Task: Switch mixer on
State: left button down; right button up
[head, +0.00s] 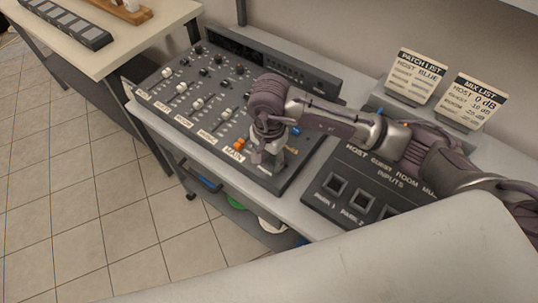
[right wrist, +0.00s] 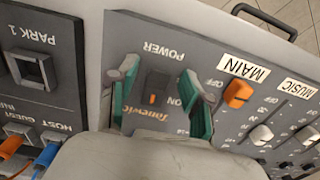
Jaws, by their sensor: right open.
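The mixer (head: 222,108) is a dark grey console with rows of white fader caps and knobs, lying on a bench. My right gripper (head: 268,157) is over its near right part and hides the power area in the head view. In the right wrist view the power switch (right wrist: 156,82) is a small black rocker with an orange mark, beside the upside-down label POWER. The green-padded fingers of my open right gripper (right wrist: 160,90) stand apart on either side of the switch; I cannot tell whether they touch the panel. My left gripper is not in view.
The orange MAIN fader (right wrist: 239,94) is close to one finger. A patch panel (head: 355,190) with sockets and plugged cables lies beside the mixer. Two cards, a patch list (head: 416,76) and a mix list (head: 468,101), stand behind. A pale table (head: 120,45) is at left.

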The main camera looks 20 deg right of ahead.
grip_shut()
jog(key=g+y+b, duration=0.1)
jog(key=b, duration=0.1)
jog(key=y+b, duration=0.1)
jog(key=b, duration=0.2)
jog(key=d+g+y+b, duration=0.1)
jog(key=b, duration=0.2)
jog(key=shift+w+g, duration=0.3)
jog(key=shift+w, duration=0.05)
jog(key=shift+r+y, duration=0.15)
jog(key=shift+y, duration=0.25)
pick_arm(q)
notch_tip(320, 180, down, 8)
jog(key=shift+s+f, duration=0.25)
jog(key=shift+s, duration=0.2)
pick_arm(e)
jog(key=shift+r, duration=0.25)
grip_release()
